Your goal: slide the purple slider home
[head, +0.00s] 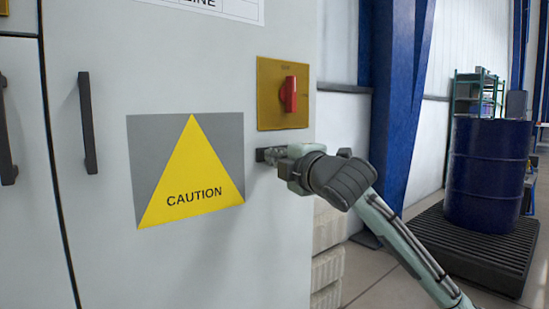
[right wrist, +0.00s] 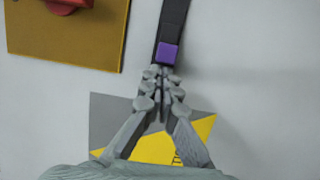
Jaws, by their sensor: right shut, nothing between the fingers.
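The purple slider (right wrist: 167,53) shows in the right wrist view as a small purple block at the near end of a dark straight track (right wrist: 172,20) on the grey cabinet face. My right gripper (right wrist: 158,72) is shut and empty, with its fingertips right at the slider's near edge. I cannot tell whether they touch it. In the head view my right gripper (head: 276,156) is at the cabinet front, below the red switch, and the slider cannot be made out there. A short dark piece (head: 260,155) shows just left of the fingertips. My left gripper is not in view.
A red rotary switch (head: 289,94) on a yellow plate sits just above my right gripper. A caution sign (head: 160,150) is flat on the cabinet to the left, with a black door handle (head: 87,122) beyond it. A blue drum (head: 487,175) stands far right.

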